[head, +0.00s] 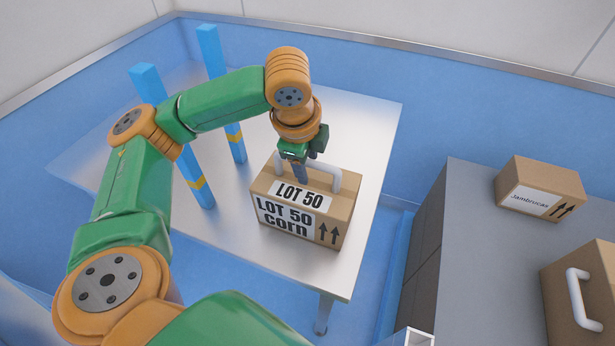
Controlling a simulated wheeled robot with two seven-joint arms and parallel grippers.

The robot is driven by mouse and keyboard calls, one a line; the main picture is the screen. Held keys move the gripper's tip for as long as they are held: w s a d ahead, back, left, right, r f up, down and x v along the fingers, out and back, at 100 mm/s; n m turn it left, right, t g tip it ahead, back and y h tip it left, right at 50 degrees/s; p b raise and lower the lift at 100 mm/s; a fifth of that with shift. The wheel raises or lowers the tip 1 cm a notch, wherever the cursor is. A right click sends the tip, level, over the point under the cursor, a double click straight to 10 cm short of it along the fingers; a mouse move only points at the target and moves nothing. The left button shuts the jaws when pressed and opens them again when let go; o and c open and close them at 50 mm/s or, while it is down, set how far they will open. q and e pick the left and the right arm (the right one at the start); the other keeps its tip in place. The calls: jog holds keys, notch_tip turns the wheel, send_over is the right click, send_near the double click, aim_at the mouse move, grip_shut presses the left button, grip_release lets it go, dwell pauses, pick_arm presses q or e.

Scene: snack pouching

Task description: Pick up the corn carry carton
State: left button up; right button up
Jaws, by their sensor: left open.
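The corn carry carton (338,213) is a brown box with white labels reading "LOT 50" and "LOT 50 corn" and a white handle on top. It stands upright on the metal table (376,140), near its right front edge. My left gripper (300,172) points down right at the carton's handle, over the top face. Its jaws are open. The fingertips partly hide the handle, so I cannot tell if they touch it. My right gripper is not in view.
Two blue posts (146,84) with yellow bands stand at the table's left. At right, a grey cabinet (462,215) holds a small box labelled "Jambrucas" (538,188) and a larger carton with a white handle (597,285). A gap separates table and cabinet.

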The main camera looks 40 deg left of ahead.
pick_arm(q)
grip_shut()
dwell(1.3)
